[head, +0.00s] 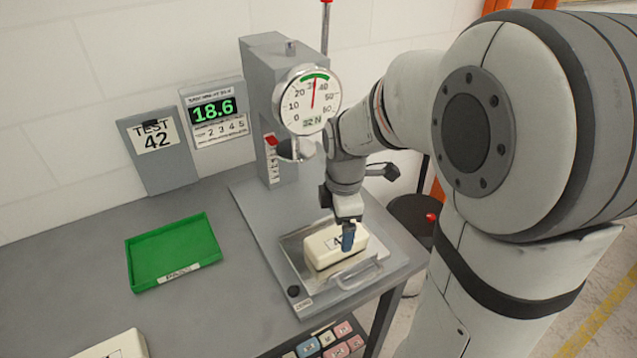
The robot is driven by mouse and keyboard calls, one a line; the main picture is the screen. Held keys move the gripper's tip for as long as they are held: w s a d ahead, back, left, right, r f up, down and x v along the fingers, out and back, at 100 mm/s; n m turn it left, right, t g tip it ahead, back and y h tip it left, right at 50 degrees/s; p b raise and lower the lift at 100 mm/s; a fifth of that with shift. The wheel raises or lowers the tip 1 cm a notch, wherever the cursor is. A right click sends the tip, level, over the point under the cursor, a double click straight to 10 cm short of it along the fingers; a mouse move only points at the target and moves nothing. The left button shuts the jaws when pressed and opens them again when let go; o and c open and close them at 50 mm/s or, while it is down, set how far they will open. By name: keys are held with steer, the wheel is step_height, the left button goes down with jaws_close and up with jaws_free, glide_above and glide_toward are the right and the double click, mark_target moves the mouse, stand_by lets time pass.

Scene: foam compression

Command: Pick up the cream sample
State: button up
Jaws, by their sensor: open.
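A cream block-shaped sample (320,252) with a dark-lettered label on top lies in a shallow metal tray (289,249) on the base of the grey test machine. My gripper (348,238) points down over the right part of this sample, with its bluish finger in front of the block. The gripper is open, and it covers part of the label; I cannot tell whether the finger touches the block. Another cream block (118,345) is cut off at the bottom left edge of the picture.
The test machine's column (262,90) and round dial (308,100) stand close behind my arm. A green tray (172,252), empty, lies on the bench to the left. A "TEST 42" sign (156,150) and a green-lit display (213,111) stand at the back. Bench around the green tray is clear.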

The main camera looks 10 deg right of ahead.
mark_target(337, 235)
steer(key=w+n, duration=0.1)
steer(key=w+n+p, duration=0.1)
steer(key=n, duration=0.1)
steer(key=shift+f, duration=0.35)
steer(key=shift+n, duration=0.4)
steer(key=shift+w+f+p, duration=0.15)
steer(key=shift+f+p, duration=0.3)
steer(key=shift+f, duration=1.55)
steer(key=shift+w+f+p, duration=0.1)
steer(key=shift+f+p, duration=0.3)
steer(key=shift+f, duration=1.55)
steer(key=c, duration=1.1)
steer(key=shift+r, duration=0.15)
